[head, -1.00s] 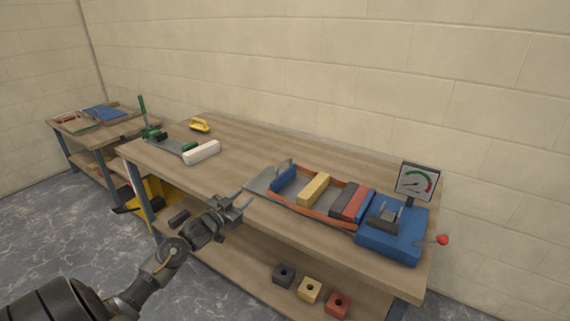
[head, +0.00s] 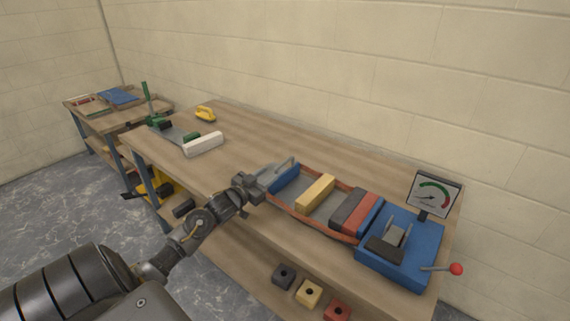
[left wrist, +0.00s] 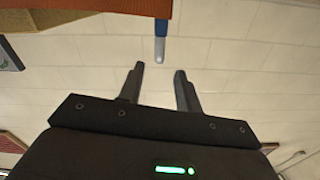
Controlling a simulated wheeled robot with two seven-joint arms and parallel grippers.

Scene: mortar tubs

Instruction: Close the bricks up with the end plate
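The blue end plate (head: 286,178) stands at the left end of the clamp bed on the bench, with a grey handle along its top. A yellow brick (head: 316,191) stands apart from it. A dark grey brick (head: 346,211) and a red brick (head: 362,212) stand side by side against the blue head (head: 400,248) at the right. My left gripper (head: 262,181) is just left of the end plate. In the left wrist view its fingers (left wrist: 159,69) are open and empty, with a blue piece with a pale tip (left wrist: 160,42) just beyond the gap. My right gripper is not in view.
A red-orange rail (head: 303,227) runs along the bed's front side. A gauge (head: 433,194) and a red-knobbed lever (head: 456,269) are at the right. Several bricks with holes, one yellow (head: 309,293), lie on the lower shelf. The bench top behind the bed is clear.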

